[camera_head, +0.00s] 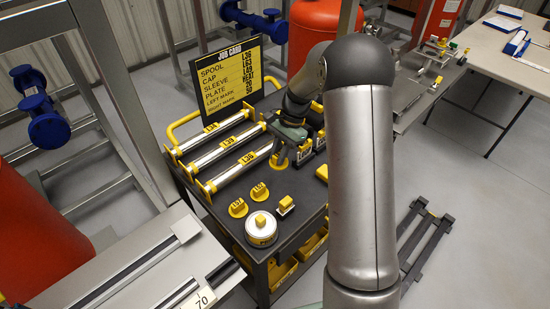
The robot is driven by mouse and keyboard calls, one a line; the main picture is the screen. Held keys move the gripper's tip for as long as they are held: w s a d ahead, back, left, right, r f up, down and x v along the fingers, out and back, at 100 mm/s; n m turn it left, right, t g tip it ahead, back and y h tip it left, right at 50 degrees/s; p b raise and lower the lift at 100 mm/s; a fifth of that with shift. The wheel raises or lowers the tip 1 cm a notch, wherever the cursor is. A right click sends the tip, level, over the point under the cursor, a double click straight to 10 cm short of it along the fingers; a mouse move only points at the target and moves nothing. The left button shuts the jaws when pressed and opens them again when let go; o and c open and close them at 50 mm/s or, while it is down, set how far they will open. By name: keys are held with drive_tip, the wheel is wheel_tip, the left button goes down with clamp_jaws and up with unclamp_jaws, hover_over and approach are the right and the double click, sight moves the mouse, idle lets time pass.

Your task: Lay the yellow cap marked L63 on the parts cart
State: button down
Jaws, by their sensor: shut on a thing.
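My gripper (283,152) reaches down over the black-topped parts cart (222,232). It is shut on a yellow round cap (279,163), whose label I cannot read from here. The cap is at or just above the cart top, to the right of the spool labels; whether it touches the top is unclear. Two other yellow caps lie nearer on the cart: one (238,208) seems marked L57, the other (260,192) L53. My arm hides the cart's right part.
Silver spools with yellow ends (215,153) lie at the cart's left. A white-and-yellow round tin (261,230) and a small yellow-and-white block (286,206) stand near its front. A black job card (229,75) stands behind. A grey bench (140,270) is at front left.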

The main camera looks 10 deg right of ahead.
drive_tip(key=shift+w+d+f+b, duration=0.1)
drive_tip(key=shift+d+f+b, duration=0.1)
drive_tip(key=shift+f+b, duration=1.25)
drive_tip(key=shift+f, duration=0.7)
drive_tip(key=shift+a+f, duration=0.1)
drive_tip(key=shift+f+b, duration=0.5)
drive_tip(key=shift+f, duration=0.55)
drive_tip(key=shift+f, duration=0.25)
drive_tip(key=shift+f+b, duration=0.4)
drive_tip(key=shift+f, duration=0.35)
idle(0.5)
drive_tip(key=c, duration=1.3)
unclamp_jaws()
